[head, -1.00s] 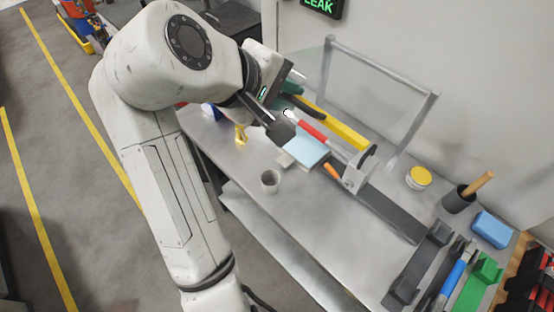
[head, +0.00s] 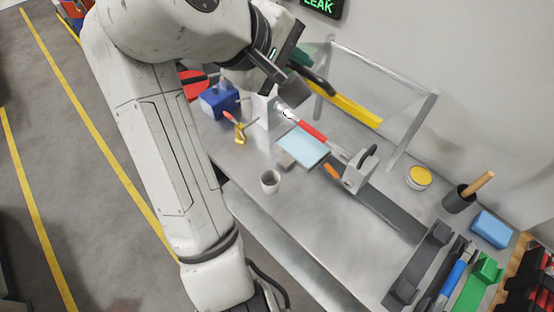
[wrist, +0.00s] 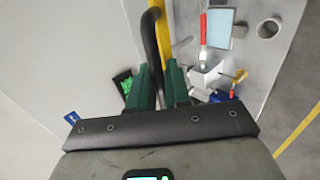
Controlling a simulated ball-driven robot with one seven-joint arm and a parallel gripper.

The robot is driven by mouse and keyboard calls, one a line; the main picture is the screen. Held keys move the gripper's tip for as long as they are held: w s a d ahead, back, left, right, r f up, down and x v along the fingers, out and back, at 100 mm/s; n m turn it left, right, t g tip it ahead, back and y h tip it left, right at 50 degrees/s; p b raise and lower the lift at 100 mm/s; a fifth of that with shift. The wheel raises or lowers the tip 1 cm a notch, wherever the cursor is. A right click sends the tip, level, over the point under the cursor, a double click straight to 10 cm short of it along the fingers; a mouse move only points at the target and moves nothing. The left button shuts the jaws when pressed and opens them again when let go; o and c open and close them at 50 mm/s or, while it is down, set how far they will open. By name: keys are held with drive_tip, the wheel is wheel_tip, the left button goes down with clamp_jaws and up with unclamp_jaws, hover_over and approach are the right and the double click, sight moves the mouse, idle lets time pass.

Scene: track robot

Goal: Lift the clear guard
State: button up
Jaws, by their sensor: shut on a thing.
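The clear guard (head: 375,85) is a see-through panel on a grey metal frame at the back of the bench. A yellow bar (head: 352,108) runs along its near edge, with a curved black handle (head: 319,82) at the left end. My gripper (head: 304,70) is at this handle, partly hidden by my wrist. In the wrist view, my green fingers (wrist: 161,75) are shut on the black handle (wrist: 151,38), beside the yellow bar (wrist: 161,22). The yellow bar is raised above the bench.
Below the guard are a red-handled tool (head: 312,131), a light blue plate (head: 303,146) and a grey bracket (head: 358,172). A grey cup (head: 270,181), a yellow stand (head: 240,132) and a blue block (head: 219,101) stand left. A yellow-lidded tin (head: 419,177) stands right. The wall is close behind.

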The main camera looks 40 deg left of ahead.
drive_tip(key=shift+w+d+r, duration=0.1)
drive_tip(key=shift+w+r, duration=0.45)
drive_tip(key=shift+r, duration=0.35)
drive_tip(key=shift+w+r, duration=0.55)
drive_tip(key=shift+r, duration=0.4)
drive_tip(key=shift+w+d+r, duration=0.1)
drive_tip(key=shift+w+r, duration=0.45)
drive_tip(key=shift+r, duration=0.45)
drive_tip(key=w+r, duration=0.4)
drive_tip(key=r, duration=0.1)
drive_tip(key=shift+w, duration=0.25)
drive_tip(key=shift+d, duration=0.15)
drive_tip(key=w+r, duration=0.4)
drive_tip(key=w, duration=0.1)
drive_tip(key=shift+w+d, duration=0.2)
drive_tip(key=shift+w, duration=0.05)
